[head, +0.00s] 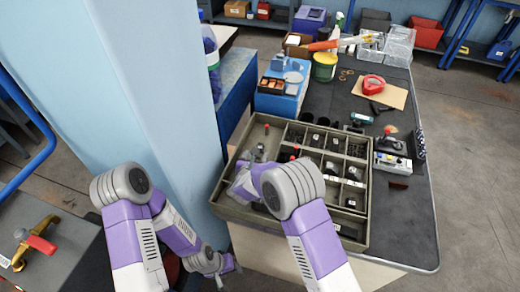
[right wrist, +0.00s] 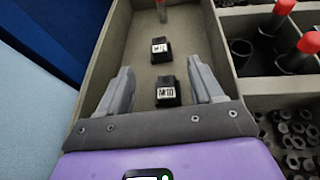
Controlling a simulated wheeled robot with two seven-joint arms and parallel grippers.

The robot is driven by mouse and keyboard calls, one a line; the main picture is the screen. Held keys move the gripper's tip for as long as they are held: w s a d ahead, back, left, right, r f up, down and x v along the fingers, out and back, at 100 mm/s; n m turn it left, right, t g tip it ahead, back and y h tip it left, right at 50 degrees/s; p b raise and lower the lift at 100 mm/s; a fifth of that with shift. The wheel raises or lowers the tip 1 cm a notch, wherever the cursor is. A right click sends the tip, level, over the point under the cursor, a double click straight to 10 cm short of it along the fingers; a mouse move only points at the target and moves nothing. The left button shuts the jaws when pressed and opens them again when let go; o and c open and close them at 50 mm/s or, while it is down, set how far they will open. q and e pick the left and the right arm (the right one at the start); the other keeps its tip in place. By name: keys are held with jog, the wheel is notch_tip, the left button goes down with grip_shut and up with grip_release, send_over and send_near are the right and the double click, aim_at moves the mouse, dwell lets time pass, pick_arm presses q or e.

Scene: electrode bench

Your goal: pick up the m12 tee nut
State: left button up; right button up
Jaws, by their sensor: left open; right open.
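Two black tee nuts with white labels lie in the long compartment of the tray in the right wrist view. The nearer tee nut (right wrist: 167,92) sits between the fingers of my right gripper (right wrist: 160,68), which is open and apart from it on both sides. The farther tee nut (right wrist: 160,48) lies just beyond the fingertips. The label print is too small to read surely, so I cannot tell which is the M12. In the head view my right wrist hides the nuts. My left gripper (head: 225,268) is low, beside the bench's near left side, away from the tray.
The divided tray (head: 366,205) holds small dark parts. Its compartment walls (right wrist: 212,45) stand close to my right gripper. Red-topped parts (right wrist: 308,43) stand in the compartments to the right. A blue box (head: 270,103), red tape dispenser (head: 373,84) and joystick box (head: 392,162) are on the bench.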

aim_at(260, 148)
jog(key=b+x, duration=0.1)
jog(key=x, duration=0.5)
jog(key=shift+r, duration=0.1)
jog(key=c, duration=1.2)
